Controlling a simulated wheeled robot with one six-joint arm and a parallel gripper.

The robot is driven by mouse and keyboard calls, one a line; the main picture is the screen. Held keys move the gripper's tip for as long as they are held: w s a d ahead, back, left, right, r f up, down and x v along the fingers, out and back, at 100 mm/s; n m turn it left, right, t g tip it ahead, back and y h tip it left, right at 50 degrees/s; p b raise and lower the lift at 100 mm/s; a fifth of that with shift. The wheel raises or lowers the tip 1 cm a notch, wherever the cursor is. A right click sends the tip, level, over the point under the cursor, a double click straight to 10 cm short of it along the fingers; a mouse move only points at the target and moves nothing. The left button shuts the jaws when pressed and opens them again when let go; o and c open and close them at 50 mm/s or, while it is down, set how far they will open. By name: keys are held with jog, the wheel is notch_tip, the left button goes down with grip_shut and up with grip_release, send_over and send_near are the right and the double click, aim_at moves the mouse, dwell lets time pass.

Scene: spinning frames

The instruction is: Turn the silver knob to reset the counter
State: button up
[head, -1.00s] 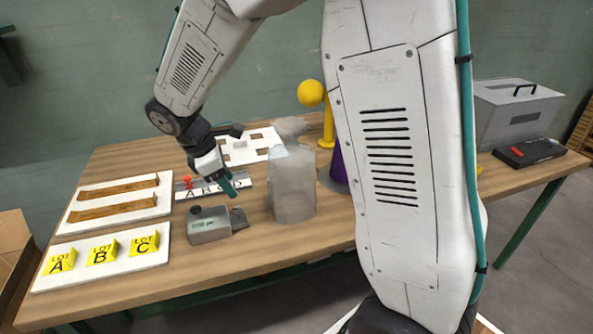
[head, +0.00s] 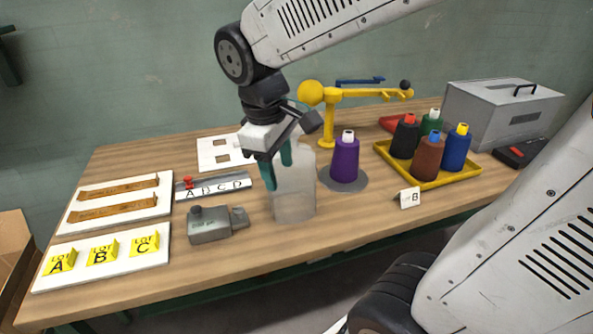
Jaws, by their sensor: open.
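A small grey box, which looks like the counter (head: 210,229), stands near the front of the table, left of centre. A dark round piece (head: 196,211) sits on its left end, and a grey block-like piece (head: 240,218) sticks out at its right end. I cannot tell which of these is the silver knob, and any digits are too small to read. My gripper (head: 278,172) is open and empty, its teal fingers pointing down. It is above and to the right of the counter, apart from it, in front of a translucent grey block (head: 295,202).
A purple spool (head: 345,160) and a yellow arm stand (head: 327,118) are right of my gripper. A yellow tray (head: 388,166) holds several spools. An A-B-C-D rail (head: 240,182) lies behind the counter. Yellow lot tags (head: 102,251) are at left. Bare wood lies in front.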

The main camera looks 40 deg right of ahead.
jog(key=s+m, duration=0.1)
jog(key=s, duration=0.2)
jog(key=s+r+m, duration=0.1)
jog(key=s, duration=0.1)
jog(key=shift+d+r+m+y, duration=0.1)
jog(key=shift+d+m+y, duration=0.1)
jog(key=shift+m+y, duration=0.15)
